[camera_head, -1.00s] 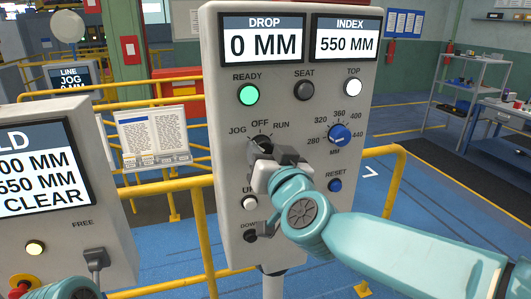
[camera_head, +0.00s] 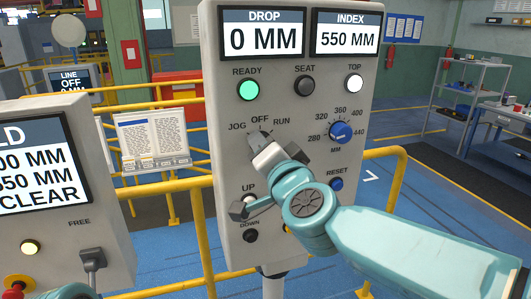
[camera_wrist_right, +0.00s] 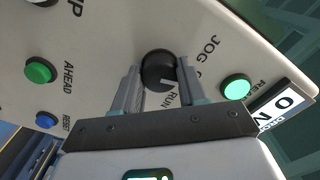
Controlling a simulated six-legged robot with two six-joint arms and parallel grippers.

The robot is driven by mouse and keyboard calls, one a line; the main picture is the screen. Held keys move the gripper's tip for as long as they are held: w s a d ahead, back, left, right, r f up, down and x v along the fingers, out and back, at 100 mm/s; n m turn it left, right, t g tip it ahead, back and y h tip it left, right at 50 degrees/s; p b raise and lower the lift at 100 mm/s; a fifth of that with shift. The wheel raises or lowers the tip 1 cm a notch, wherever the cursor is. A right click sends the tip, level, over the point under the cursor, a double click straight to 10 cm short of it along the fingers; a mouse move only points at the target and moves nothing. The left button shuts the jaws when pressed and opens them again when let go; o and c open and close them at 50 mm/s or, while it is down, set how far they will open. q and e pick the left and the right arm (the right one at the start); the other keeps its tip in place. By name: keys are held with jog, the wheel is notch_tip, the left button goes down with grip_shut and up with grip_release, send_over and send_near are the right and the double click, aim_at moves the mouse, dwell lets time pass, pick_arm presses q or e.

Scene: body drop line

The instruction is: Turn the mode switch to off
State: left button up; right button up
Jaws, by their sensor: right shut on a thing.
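The mode switch is a round black knob (camera_wrist_right: 156,66) on the grey pendant panel (camera_head: 228,185), below the labels JOG, OFF and RUN. My right gripper (camera_head: 260,142) reaches it from the lower right. In the right wrist view the fingers of the right gripper (camera_wrist_right: 158,80) stand on either side of the knob, shut on it. In the head view the fingers hide most of the knob, so its pointer is hard to read there. The line display (camera_head: 76,82) at the back left reads OFF.
The panel has a lit green READY lamp (camera_head: 248,91), a blue index dial (camera_head: 341,132) and a blue RESET button (camera_head: 336,184) close to my right arm. A second console (camera_head: 75,225) stands at the left. Yellow rails (camera_head: 390,195) run behind.

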jog(key=shift+m, duration=1.1)
jog(key=o, duration=1.1)
jog(key=shift+a, duration=0.1)
jog(key=shift+c, duration=0.2)
jog(key=v, duration=1.6)
jog(key=shift+b, duration=0.45)
